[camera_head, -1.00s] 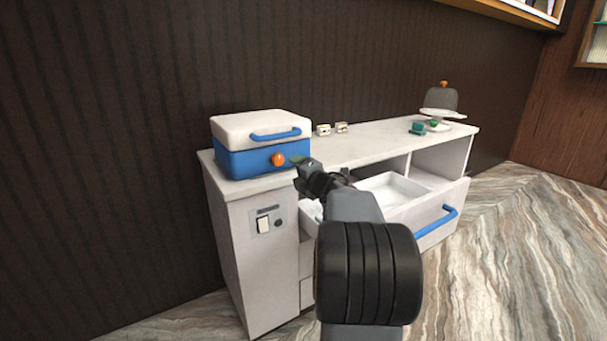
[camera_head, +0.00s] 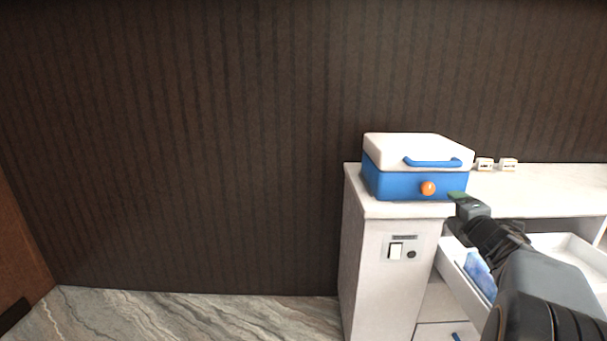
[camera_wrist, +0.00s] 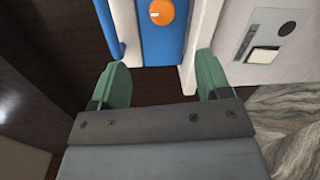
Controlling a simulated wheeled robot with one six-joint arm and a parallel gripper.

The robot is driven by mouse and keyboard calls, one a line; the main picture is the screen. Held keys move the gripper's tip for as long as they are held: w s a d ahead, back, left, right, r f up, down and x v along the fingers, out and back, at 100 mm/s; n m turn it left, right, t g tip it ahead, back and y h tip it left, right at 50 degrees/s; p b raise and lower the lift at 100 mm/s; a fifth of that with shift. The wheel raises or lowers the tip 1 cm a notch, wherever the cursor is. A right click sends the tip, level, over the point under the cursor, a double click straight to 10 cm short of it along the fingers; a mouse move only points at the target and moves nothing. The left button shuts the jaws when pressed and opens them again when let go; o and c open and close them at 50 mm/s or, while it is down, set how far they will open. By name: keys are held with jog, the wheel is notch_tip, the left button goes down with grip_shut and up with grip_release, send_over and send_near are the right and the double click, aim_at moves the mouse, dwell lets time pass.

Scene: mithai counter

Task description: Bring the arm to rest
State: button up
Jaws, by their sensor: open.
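My gripper (camera_head: 461,198) is in front of the left end of the counter, close to the front of a blue box with a white lid (camera_head: 415,186). In the wrist view my gripper (camera_wrist: 164,84) shows two green fingers spread apart with nothing between them. The box's orange knob (camera_wrist: 161,12) and blue front lie beyond the fingertips. The box's lid is closed, with a blue handle (camera_head: 432,162) on its front. My arm is stretched out from the lower right and hides part of the counter.
The white counter (camera_head: 540,203) runs to the right, with two small labelled items (camera_head: 496,165) on top. A drawer (camera_head: 456,272) stands open and holds something blue. A switch panel (camera_head: 403,248) is on the counter's front. The floor (camera_head: 180,318) at left is clear, before a dark ribbed wall (camera_head: 200,150).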

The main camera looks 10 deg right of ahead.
jog(key=s+a+r+m+g+h+p, duration=0.2)
jog(key=a+r+m+g+h+p, duration=0.15)
jog(key=a+r+m+p, duration=0.75)
jog(key=s+a+f+m+g+y+p, duration=0.1)
jog(key=s+a+m+g+y+p, duration=0.5)
jog(key=s+a+g+p, duration=0.4)
jog(key=s+a+m+p, duration=0.1)
jog(key=s+a+p, duration=0.3)
jog(key=s+a, duration=0.4)
jog(key=shift+s+a+f, duration=0.15)
jog(key=shift+a+f, duration=0.1)
jog(key=shift+a, duration=0.05)
jog(key=shift+c, duration=0.3)
